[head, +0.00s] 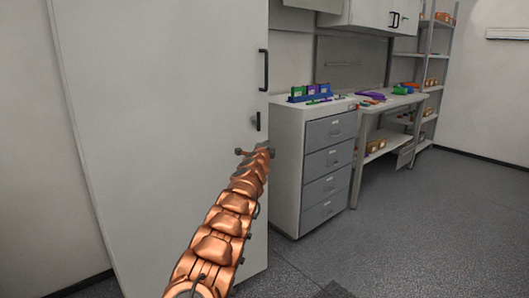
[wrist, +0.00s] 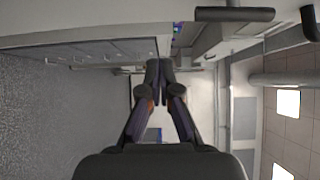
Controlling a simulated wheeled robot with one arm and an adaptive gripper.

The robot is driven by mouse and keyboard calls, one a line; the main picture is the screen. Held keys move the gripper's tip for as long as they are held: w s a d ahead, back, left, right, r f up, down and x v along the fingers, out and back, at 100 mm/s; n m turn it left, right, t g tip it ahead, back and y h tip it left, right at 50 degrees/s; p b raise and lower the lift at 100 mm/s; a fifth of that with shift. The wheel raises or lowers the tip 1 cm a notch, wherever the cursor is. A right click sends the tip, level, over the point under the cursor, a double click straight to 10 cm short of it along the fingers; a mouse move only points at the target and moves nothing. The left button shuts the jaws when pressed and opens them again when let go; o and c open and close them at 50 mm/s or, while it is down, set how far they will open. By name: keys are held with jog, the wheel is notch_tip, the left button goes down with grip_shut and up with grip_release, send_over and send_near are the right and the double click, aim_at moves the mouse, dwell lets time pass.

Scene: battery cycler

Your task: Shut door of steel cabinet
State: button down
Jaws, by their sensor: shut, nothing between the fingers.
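The steel cabinet's tall pale door (head: 165,110) fills the left of the head view. A black bar handle (head: 263,70) is near its right edge, with a small dark latch (head: 258,121) below. I cannot tell whether the door is flush or slightly ajar. My gripper (head: 254,152) is at the end of my copper arm, in front of the door's right edge, below the latch. In the wrist view my gripper (wrist: 159,72) is shut and empty, fingertips together. A black handle (wrist: 235,14) shows at the top of that view, apart from the fingers. Contact with the door cannot be told.
A grey drawer unit (head: 328,165) stands right of the cabinet, with coloured items on top. A workbench (head: 390,103) and a shelf rack (head: 432,75) are further back. Wall cupboards (head: 375,14) hang above. The grey floor (head: 440,230) at right is clear.

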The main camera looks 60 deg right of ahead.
jog(key=b+v, duration=0.2)
jog(key=v, duration=0.2)
jog(key=shift+a, duration=0.25)
dwell(0.3)
